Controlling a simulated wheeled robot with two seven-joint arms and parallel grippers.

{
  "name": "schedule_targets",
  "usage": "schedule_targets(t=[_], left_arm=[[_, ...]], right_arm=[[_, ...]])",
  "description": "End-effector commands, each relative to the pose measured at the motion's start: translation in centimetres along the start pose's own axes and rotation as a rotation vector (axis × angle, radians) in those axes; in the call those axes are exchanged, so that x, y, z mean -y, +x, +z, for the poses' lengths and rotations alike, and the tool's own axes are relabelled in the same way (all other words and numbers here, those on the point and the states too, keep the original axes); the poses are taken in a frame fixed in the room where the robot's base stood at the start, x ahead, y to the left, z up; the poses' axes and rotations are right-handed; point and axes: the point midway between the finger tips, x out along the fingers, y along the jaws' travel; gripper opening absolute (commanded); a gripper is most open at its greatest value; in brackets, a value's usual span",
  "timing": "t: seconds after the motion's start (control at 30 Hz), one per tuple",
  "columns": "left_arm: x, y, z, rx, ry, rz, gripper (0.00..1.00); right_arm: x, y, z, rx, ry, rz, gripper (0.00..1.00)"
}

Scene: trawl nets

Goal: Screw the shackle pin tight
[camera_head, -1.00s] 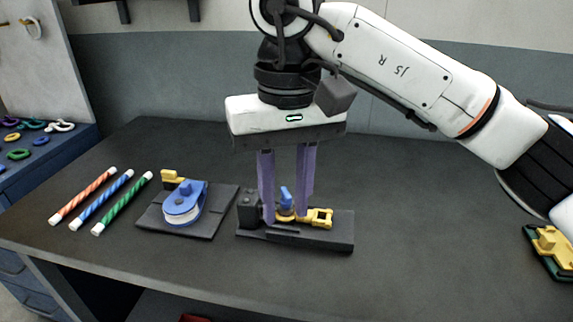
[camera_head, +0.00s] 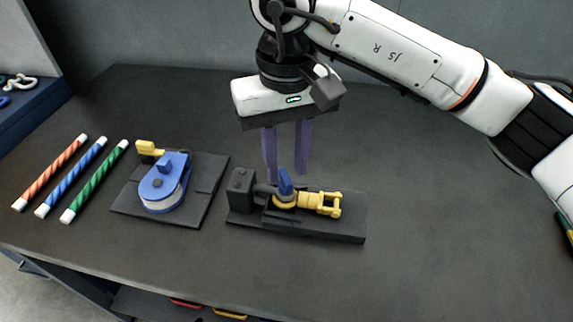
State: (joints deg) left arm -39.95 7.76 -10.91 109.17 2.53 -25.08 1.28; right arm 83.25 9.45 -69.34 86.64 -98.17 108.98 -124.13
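A yellow shackle (camera_head: 312,200) lies on a dark fixture block (camera_head: 335,230) in the middle of the table. A blue pin (camera_head: 285,182) stands up from the yellow ring at the shackle's left end. How far the pin is screwed in cannot be told. My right gripper (camera_head: 285,179) points down with its two purple fingers apart and nothing held. In the picture the fingers flank the top of the pin, but their tips seem just behind and above the fixture, clear of the pin. My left gripper is not in view.
A blue pulley block (camera_head: 165,183) sits on a dark plate left of the fixture. Orange (camera_head: 50,172), blue (camera_head: 72,176) and green (camera_head: 94,181) striped rods lie further left. The table right of the fixture is clear.

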Motion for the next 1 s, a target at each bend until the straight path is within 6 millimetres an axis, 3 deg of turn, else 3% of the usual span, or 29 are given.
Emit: schedule_targets(t=[0.2, 0.5, 0.67, 1.0], left_arm=[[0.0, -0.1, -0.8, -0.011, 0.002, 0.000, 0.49], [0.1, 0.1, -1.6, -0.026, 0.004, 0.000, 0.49], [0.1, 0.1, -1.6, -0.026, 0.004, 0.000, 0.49], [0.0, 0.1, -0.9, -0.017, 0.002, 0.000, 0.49]], right_arm=[[0.0, 2.0, 0.0, -0.001, -0.001, 0.000, 0.27], [0.0, 2.2, 0.0, -0.001, -0.001, 0.000, 0.27], [0.0, 2.2, 0.0, -0.001, 0.000, 0.000, 0.00], [0.0, 2.2, 0.0, -0.002, 0.021, 0.000, 0.00]])
